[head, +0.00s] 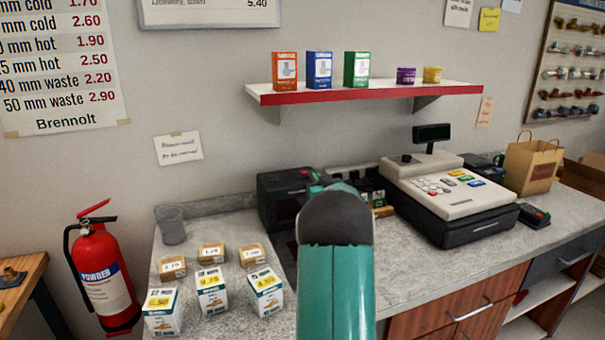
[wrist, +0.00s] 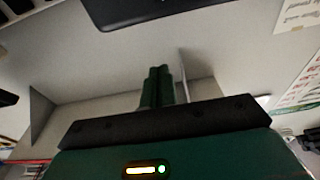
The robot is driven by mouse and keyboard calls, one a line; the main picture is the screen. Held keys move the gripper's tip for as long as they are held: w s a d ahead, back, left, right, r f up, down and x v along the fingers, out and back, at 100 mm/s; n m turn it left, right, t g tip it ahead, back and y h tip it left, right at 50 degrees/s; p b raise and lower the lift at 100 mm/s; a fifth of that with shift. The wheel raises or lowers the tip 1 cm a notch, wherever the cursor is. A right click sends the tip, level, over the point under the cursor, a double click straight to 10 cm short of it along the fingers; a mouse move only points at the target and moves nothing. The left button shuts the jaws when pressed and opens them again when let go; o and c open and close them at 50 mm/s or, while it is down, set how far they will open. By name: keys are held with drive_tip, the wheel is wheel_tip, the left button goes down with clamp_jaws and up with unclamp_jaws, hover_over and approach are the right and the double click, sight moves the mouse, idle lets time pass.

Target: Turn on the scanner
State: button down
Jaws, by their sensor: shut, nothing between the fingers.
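A black boxy device (head: 278,199) stands on the counter, left of my arm and partly hidden behind it. A small dark piece with red and green on it shows at its top. It may be the scanner, but I cannot tell for sure, and no power switch can be made out. My arm fills the lower middle of the head view and hides what lies behind it. In the wrist view my gripper's dark green fingers (wrist: 158,85) are together, shut and empty, with a pale grey surface behind them. No contact with anything shows.
A cash register (head: 450,192) and a card terminal (head: 534,216) stand on the counter (head: 400,265) to the right, with a paper bag (head: 531,165) behind. A red-edged shelf (head: 440,91) hangs above.

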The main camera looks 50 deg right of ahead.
drive_tip(key=r, duration=0.2)
hover_over(306, 178)
drive_tip(key=shift+w+f, duration=0.1)
drive_tip(key=shift+f, duration=0.15)
drive_tip(key=shift+w+d+f, duration=0.15)
drive_tip(key=shift+d, duration=0.05)
drive_tip(key=shift+s+a+f, duration=0.15)
drive_tip(key=shift+f, duration=0.75)
drive_tip(key=shift+s+a+f, duration=0.1)
drive_tip(key=shift+s+f, duration=0.05)
drive_tip(key=shift+f, duration=0.7)
drive_tip(key=shift+s+f, duration=0.1)
drive_tip(key=shift+f, duration=0.5)
drive_tip(key=shift+a, duration=0.1)
